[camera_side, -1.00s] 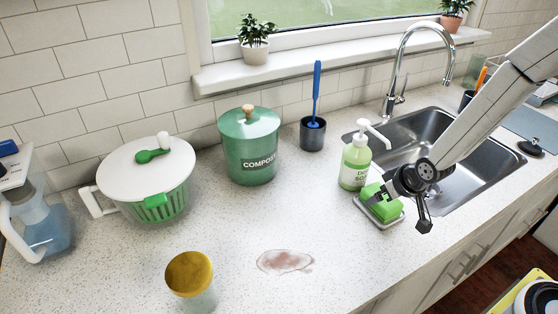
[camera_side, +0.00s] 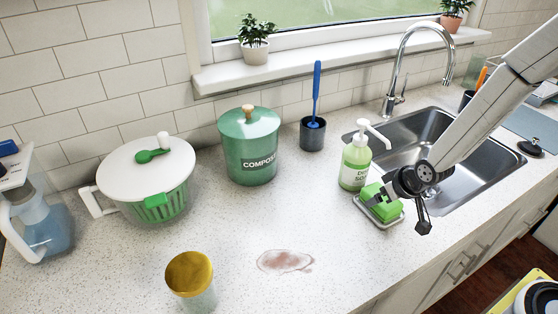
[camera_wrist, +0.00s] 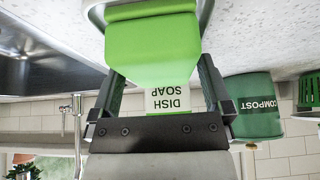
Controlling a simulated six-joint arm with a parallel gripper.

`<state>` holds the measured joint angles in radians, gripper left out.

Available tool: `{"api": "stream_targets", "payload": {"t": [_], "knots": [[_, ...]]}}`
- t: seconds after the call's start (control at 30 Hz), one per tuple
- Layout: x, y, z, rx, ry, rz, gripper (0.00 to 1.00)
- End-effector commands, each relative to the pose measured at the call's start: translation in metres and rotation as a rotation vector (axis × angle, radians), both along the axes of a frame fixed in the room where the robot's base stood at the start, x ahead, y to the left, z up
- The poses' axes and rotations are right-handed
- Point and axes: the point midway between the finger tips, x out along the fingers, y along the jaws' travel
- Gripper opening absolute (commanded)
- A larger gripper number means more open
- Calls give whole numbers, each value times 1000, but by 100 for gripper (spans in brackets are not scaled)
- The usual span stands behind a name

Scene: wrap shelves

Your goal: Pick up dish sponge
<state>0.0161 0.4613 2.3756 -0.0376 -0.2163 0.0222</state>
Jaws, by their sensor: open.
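The green dish sponge (camera_side: 379,203) lies in a small grey tray (camera_side: 398,219) on the counter, beside the sink. My gripper (camera_side: 400,208) is at the sponge's right side in the side view, and part of it hides the sponge's right end. In the wrist view the sponge (camera_wrist: 152,48) sits between the two spread fingers of my gripper (camera_wrist: 160,88). The fingers are open, with a gap to the sponge on at least the right side.
A dish soap bottle (camera_side: 355,162) stands just behind the sponge. The steel sink (camera_side: 408,133) and faucet (camera_side: 392,98) are to the right. A compost bin (camera_side: 250,150) stands farther left.

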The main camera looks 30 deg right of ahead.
Motion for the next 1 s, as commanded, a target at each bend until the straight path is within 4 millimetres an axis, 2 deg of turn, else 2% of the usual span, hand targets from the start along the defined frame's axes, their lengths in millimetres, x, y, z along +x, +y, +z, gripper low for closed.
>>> {"api": "stream_targets", "payload": {"t": [0.2, 0.23, 0.4, 0.43, 0.47, 0.77, 1.0], "knots": [[0, 0, 0, 0, 0, 0, 100], [0, 0, 0, 0, 0, 0, 97], [0, 0, 0, 0, 0, 0, 43], [0, 0, 0, 0, 0, 0, 33], [0, 0, 0, 0, 0, 0, 29], [0, 0, 1, 0, 0, 0, 28], [0, 0, 9, 0, -2, -1, 28]]}}
